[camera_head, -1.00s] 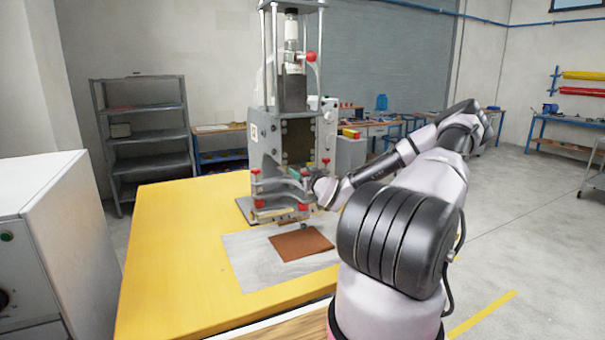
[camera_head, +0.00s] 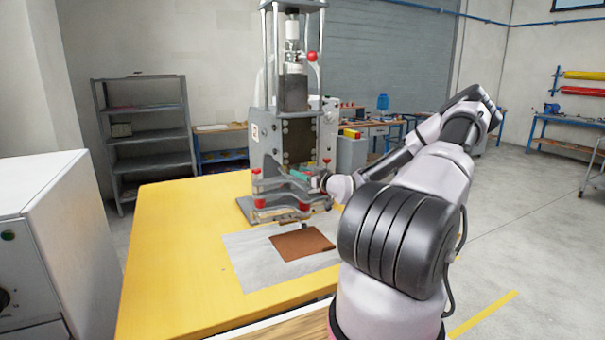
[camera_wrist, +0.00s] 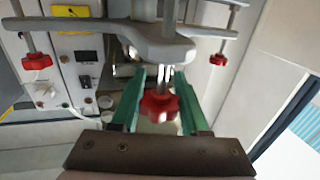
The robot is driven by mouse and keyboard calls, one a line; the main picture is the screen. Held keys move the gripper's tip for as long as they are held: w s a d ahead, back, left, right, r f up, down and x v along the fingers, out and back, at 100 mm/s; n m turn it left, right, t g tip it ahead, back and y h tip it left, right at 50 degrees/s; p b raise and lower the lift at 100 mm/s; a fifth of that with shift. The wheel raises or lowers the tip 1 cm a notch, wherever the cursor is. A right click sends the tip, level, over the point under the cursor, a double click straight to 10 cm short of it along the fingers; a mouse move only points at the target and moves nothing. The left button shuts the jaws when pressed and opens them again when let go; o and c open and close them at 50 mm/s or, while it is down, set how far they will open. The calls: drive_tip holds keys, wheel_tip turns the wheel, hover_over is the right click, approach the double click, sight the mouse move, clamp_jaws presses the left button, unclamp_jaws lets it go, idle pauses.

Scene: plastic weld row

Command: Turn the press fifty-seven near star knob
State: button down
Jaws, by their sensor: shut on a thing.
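The press (camera_head: 294,90) stands on the yellow table, with red star knobs on its clamp arms. In the wrist view, a red star knob (camera_wrist: 160,106) hangs on a threaded rod under a grey clamp arm (camera_wrist: 165,47). The green fingers of my gripper (camera_wrist: 160,103) lie on either side of this knob and are shut on it. In the head view my gripper (camera_head: 300,174) reaches in from the right at the front of the press. Its fingertips are small there, and the knob between them is hard to make out.
Two other red star knobs, on the left (camera_wrist: 38,61) and right (camera_wrist: 217,60) of the wrist view, hang close by. A brown sheet (camera_head: 302,243) lies on a grey mat (camera_head: 250,265) before the press. The yellow table (camera_head: 170,240) is clear to the left.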

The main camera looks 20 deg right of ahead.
drive_tip(key=n+g+y, duration=0.1)
drive_tip(key=n+y, duration=0.1)
drive_tip(key=a+n+g+y, duration=0.1)
drive_tip(key=n+g+y, duration=0.1)
drive_tip(key=y, duration=0.1)
drive_tip(key=n+g+y, duration=0.2)
drive_tip(key=y, duration=0.1)
drive_tip(key=shift+s+a, duration=0.25)
drive_tip(key=shift+s, duration=0.15)
drive_tip(key=shift+s+a+n+g+y, duration=0.1)
drive_tip(key=shift+s+n+g+y, duration=0.2)
drive_tip(key=shift+n+g+y, duration=0.75)
drive_tip(key=shift+s+a+n+g+y, duration=0.2)
drive_tip(key=shift+n+g+y, duration=0.3)
drive_tip(key=shift+n+g, duration=1.05)
drive_tip(key=shift+s+a+n+g+y, duration=0.1)
drive_tip(key=shift+s+n+g+y, duration=0.45)
drive_tip(key=shift+g, duration=1.35)
drive_tip(key=shift+w+n+g, duration=0.15)
drive_tip(key=shift+n+g, duration=0.15)
drive_tip(key=shift+n, duration=0.05)
drive_tip(key=shift+c, duration=2.1)
unclamp_jaws()
drive_tip(key=shift+d, duration=0.15)
drive_tip(key=s+d, duration=0.1)
drive_tip(key=d, duration=0.9)
drive_tip(key=shift+s+d, duration=0.2)
drive_tip(key=shift+s, duration=0.1)
